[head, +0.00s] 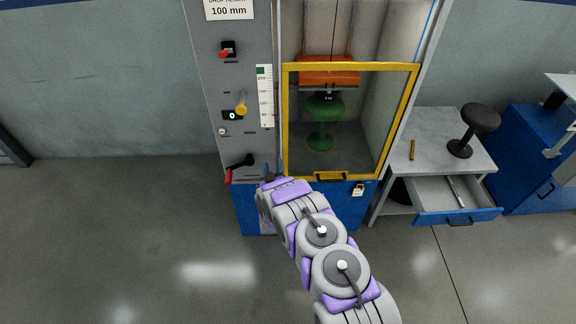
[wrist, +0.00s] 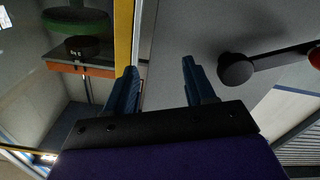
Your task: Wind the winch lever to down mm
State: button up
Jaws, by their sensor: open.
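The winch lever (head: 239,163) is a black crank with a red grip, low on the grey control panel in the head view. Its red grip hangs at the lower left of its dark hub. In the wrist view, the lever's dark hub and arm (wrist: 240,70) show at the right, with the red grip (wrist: 314,57) cut by the edge. My gripper (wrist: 155,80) is open and empty, its blue fingers apart, beside the lever and not touching it. In the head view, my gripper (head: 273,170) is just right of the lever, near the yellow frame. A sign above reads 100 mm.
A yellow-framed guard door (head: 284,120) encloses a green stool (head: 324,108) under an orange weight (head: 327,72). A red switch (head: 227,50) and a yellow knob (head: 241,108) sit higher on the panel. A grey bench (head: 440,152) with an open drawer (head: 456,218) stands right. Floor at left is clear.

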notch_tip(320, 180, down, 5)
jog(key=a+m, duration=0.1)
jog(key=m, duration=0.5)
jog(key=s+p, duration=0.4)
jog(key=s, duration=1.3)
jog(key=w+d+r+g, duration=0.3)
jog(key=w+r, duration=0.1)
jog(key=r, duration=0.3)
jog(key=w+d+r+g, duration=0.3)
jog(key=w+r, duration=0.2)
jog(key=r, duration=0.3)
jog(key=shift+d+g+h, duration=0.3)
jog(key=shift+h, duration=0.1)
jog(key=shift+w+r, duration=0.1)
